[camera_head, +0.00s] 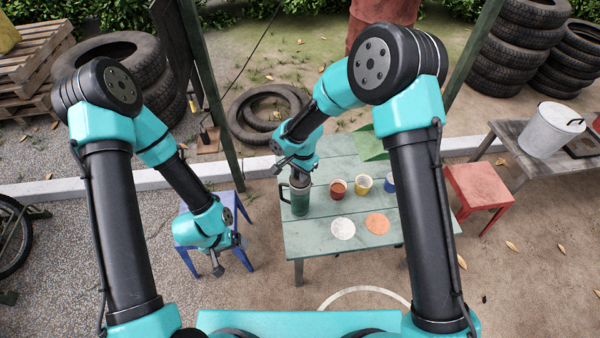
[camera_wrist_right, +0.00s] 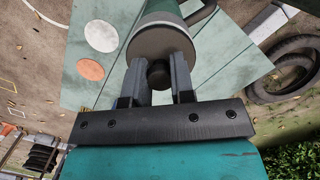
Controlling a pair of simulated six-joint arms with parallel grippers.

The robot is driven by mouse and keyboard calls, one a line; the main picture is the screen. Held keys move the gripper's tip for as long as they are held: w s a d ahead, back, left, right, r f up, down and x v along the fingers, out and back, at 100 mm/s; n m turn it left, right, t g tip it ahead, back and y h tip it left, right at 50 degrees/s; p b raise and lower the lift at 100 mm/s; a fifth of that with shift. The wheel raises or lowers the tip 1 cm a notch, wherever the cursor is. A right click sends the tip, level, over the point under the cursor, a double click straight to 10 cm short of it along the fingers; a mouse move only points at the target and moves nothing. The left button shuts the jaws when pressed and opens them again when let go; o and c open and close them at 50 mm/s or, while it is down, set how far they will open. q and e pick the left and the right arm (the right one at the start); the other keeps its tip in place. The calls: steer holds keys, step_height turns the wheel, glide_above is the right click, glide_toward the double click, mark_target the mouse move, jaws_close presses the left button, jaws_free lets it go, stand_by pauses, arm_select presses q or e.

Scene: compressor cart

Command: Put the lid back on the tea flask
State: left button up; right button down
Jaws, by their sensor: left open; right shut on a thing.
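The tea flask (camera_head: 299,203) is a dark green cylinder with a handle on its left, upright near the left edge of the green table. My right gripper (camera_head: 298,178) points down right above it. In the right wrist view the gripper (camera_wrist_right: 157,64) is shut on the dark knob of the grey round lid (camera_wrist_right: 160,41). The lid lines up with the flask top, and the flask's green body (camera_wrist_right: 164,8) and handle show behind it. Whether the lid touches the rim is unclear. My left gripper (camera_head: 217,271) is open and empty, low near the blue stool.
On the green table (camera_head: 310,238) stand a red-brown cup (camera_head: 338,189), a yellow cup (camera_head: 363,184) and a blue cup (camera_head: 390,184). A white disc (camera_head: 343,229) and an orange disc (camera_head: 377,224) lie in front. A blue stool (camera_head: 187,230) stands left, a red stool (camera_head: 478,187) right.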

steer(key=shift+f, duration=0.1)
stand_by(0.8)
steer(key=shift+c, duration=2.1)
jaws_free()
steer(key=shift+r, duration=3.5)
steer(key=shift+c, duration=0.3)
jaws_close()
steer(key=shift+f, duration=2.35)
